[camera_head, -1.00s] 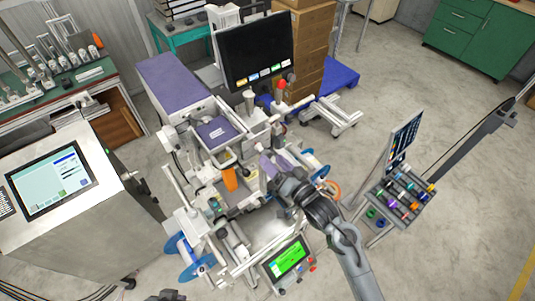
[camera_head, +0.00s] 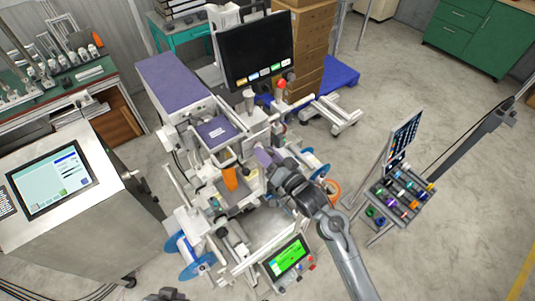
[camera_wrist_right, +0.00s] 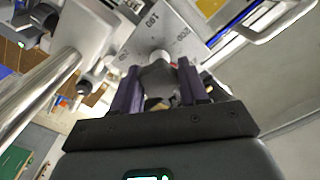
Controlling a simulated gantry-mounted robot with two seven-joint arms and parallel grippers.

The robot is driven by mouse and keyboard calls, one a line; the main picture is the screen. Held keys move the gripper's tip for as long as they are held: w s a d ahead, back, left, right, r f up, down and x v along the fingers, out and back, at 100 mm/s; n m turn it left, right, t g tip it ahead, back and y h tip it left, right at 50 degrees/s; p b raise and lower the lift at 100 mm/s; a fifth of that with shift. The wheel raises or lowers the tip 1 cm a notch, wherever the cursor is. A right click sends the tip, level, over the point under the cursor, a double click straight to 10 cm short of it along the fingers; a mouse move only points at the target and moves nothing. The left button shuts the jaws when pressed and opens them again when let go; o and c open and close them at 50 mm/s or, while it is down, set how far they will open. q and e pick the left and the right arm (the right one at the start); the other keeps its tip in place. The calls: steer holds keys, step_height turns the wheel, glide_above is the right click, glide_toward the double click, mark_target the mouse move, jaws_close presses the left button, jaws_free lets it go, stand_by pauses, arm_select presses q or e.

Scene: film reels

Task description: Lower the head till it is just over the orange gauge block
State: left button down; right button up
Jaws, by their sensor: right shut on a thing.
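The orange gauge block (camera_head: 230,179) stands upright in the middle of the machine, below and in front of the purple-topped head unit (camera_head: 218,133). A gap between block and head cannot be judged from this angle. My right gripper (camera_head: 264,158) is at the machine's right side, to the right of the block. In the right wrist view its purple fingers (camera_wrist_right: 158,88) are shut on a grey knob (camera_wrist_right: 158,72), in front of a plate with numbers (camera_wrist_right: 165,32). The block cannot be made out there. My left gripper's fingers do not show.
A black monitor (camera_head: 257,52) stands behind the head. A green-lit panel (camera_head: 287,257) is at the machine's front, and an orange ring (camera_head: 332,191) is beside my right arm. A rack of coloured spools (camera_head: 403,190) stands at right. Open floor lies beyond.

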steer(key=shift+c, duration=0.6)
steer(key=shift+n, duration=0.4)
